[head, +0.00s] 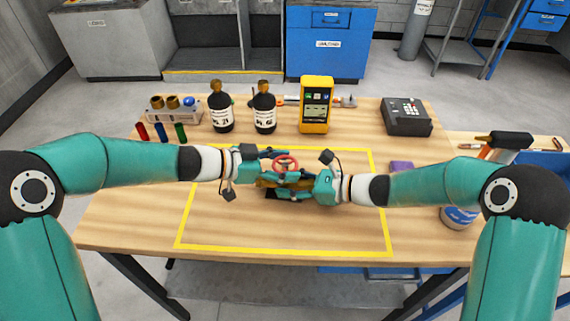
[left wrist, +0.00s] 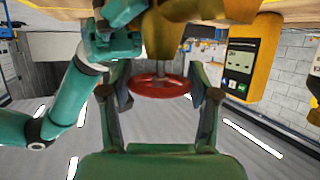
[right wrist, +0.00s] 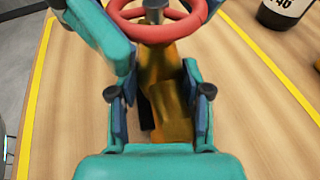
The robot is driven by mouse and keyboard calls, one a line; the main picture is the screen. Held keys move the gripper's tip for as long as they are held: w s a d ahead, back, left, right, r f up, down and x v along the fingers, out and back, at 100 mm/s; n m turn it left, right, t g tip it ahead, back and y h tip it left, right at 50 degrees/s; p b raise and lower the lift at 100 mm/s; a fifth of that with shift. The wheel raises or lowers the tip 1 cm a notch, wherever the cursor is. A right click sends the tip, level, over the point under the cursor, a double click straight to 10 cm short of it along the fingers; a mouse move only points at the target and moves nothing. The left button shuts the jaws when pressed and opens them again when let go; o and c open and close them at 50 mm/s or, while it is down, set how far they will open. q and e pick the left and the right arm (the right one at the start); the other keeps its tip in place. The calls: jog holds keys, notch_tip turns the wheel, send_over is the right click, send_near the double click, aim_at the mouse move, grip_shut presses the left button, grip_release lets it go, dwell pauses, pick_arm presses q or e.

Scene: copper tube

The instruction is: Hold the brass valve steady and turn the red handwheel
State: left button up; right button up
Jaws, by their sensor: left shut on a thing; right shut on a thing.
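The brass valve (head: 268,182) lies in the middle of the yellow-taped area, mostly covered by my grippers in the head view. Its red handwheel (head: 285,163) sits above the body on a short stem. My left gripper (head: 276,154) is shut on the handwheel; in the left wrist view the red rim (left wrist: 160,87) shows between its fingers. My right gripper (head: 288,190) is shut on the valve body; in the right wrist view the brass body (right wrist: 165,105) runs between its fingers, with the handwheel (right wrist: 155,30) beyond.
Two dark bottles (head: 220,112), a yellow meter (head: 316,105) and a dark keypad box (head: 406,116) stand along the back of the table. Coloured tubes (head: 161,131) lie at the back left. A purple block (head: 401,166) is at right. The front taped area is clear.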

pick_arm(q)
jog(key=n+t+y, duration=0.2)
jog(key=n+t, duration=0.1)
jog(key=shift+d+r+n+t, duration=0.1)
jog(key=shift+r+n+t, duration=0.05)
jog(key=shift+n+t, duration=0.15)
jog(key=shift+n+y, duration=0.3)
jog(key=shift+y, duration=0.1)
jog(key=shift+n+t+y, duration=0.3)
jog(key=shift+t, duration=0.2)
jog(key=o, duration=1.2)
jog(key=v, duration=1.2)
